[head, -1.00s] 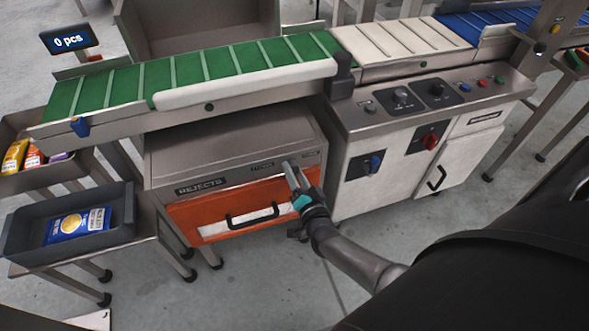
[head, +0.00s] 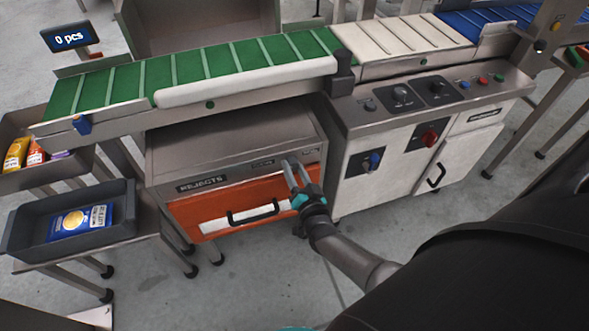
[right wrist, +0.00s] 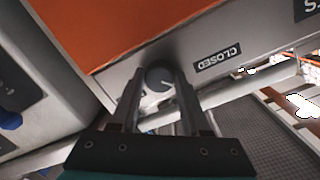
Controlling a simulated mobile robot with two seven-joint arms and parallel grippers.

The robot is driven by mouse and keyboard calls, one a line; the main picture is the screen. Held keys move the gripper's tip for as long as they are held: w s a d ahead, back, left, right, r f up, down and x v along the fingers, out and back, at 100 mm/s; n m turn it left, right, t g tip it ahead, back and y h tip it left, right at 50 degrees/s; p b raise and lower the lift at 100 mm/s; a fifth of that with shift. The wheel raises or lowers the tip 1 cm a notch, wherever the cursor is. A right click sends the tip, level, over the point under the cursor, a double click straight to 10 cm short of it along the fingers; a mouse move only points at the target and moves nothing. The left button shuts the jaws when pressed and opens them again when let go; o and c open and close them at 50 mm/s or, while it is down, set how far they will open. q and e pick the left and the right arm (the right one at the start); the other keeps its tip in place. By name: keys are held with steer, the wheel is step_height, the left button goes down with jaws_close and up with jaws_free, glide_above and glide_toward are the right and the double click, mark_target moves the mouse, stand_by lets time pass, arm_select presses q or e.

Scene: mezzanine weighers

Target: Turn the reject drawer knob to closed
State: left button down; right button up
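The reject drawer (head: 235,207) has an orange front and a black handle, under a grey panel labelled REJECTS. The reject drawer knob (right wrist: 159,77) is small, round and dark, with a pale pointer line, in the right wrist view. A CLOSED label (right wrist: 218,58) is beside it, upside down there. My right gripper (head: 293,165) reaches the right end of the panel and covers the knob in the head view. Its fingers (right wrist: 160,88) stand apart, one on each side of the knob, and look open; contact is not clear.
The green conveyor (head: 190,72) runs above the drawer cabinet. A white control cabinet (head: 390,180) with other knobs stands close on the right. A grey tray (head: 30,240) with a blue packet stands at the left. Floor in front is clear.

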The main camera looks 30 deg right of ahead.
steer(key=o, duration=0.5)
steer(key=shift+c, duration=0.2)
steer(key=shift+s, duration=0.1)
steer(key=shift+s, duration=0.25)
arm_select(q)
steer(key=s+a+f+p, duration=0.3)
steer(key=s+a+p, duration=0.1)
steer(key=s+a, duration=0.1)
steer(key=shift+s+a+f+y, duration=0.2)
steer(key=shift+s+y, duration=0.1)
steer(key=shift+s, duration=0.6)
arm_select(e)
steer(key=v, duration=1.4)
steer(key=shift+s, duration=0.3)
arm_select(q)
steer(key=shift+d, duration=0.1)
